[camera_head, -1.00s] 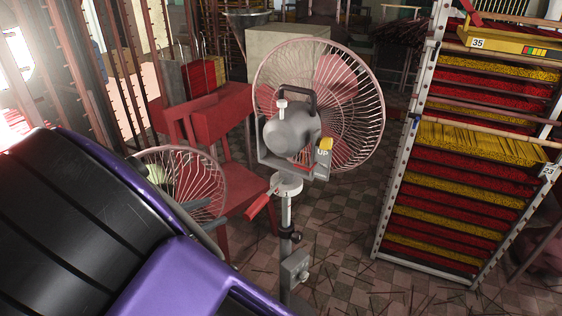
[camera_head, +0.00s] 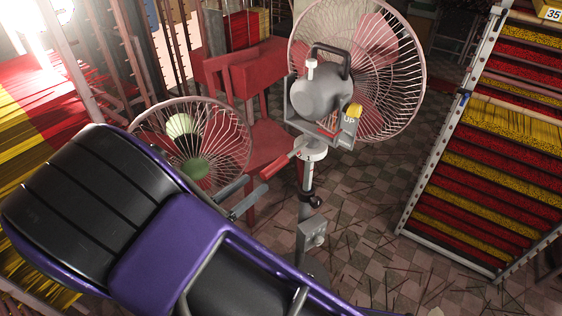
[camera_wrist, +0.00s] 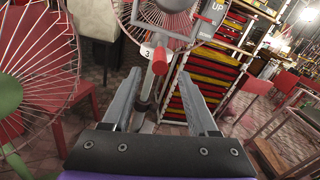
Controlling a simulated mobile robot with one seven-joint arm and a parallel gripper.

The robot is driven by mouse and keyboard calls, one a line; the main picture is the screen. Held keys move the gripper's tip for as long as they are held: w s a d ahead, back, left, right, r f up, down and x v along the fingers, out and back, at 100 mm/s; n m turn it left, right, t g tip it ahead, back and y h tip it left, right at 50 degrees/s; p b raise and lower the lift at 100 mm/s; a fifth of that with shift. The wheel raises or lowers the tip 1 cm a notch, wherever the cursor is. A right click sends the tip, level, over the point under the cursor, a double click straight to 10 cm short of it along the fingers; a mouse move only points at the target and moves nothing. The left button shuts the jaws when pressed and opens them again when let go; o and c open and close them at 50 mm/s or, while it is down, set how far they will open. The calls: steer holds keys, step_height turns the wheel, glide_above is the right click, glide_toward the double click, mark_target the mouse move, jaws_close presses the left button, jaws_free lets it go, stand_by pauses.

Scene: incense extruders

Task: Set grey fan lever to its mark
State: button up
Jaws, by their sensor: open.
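The grey fan (camera_head: 322,97) stands on a grey post and has a pinkish wire cage. A red-handled lever (camera_head: 277,167) sticks out to the lower left from the pale numbered collar (camera_head: 313,152) under its motor. A yellow knob (camera_head: 354,110) sits on a bracket plate marked UP. My gripper (camera_head: 257,183) is open and empty, its fingertips close to the lever's red end. In the wrist view, the red handle (camera_wrist: 160,62) shows between the fingertips (camera_wrist: 160,73), pointing toward me. I cannot tell whether it is inside the jaws. A "3" shows on the collar there (camera_wrist: 147,52).
A second fan with green parts (camera_head: 195,150) stands close beside my arm on the left. A red chair (camera_head: 262,140) is behind the gripper. A rack of red and yellow incense (camera_head: 490,170) stands at the right. Tiled floor with scattered sticks lies between.

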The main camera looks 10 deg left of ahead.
mark_target(289, 156)
steer(key=x, duration=1.1)
steer(key=shift+a, duration=0.1)
jaws_close()
steer(key=shift+f, duration=0.1)
stand_by(0.9)
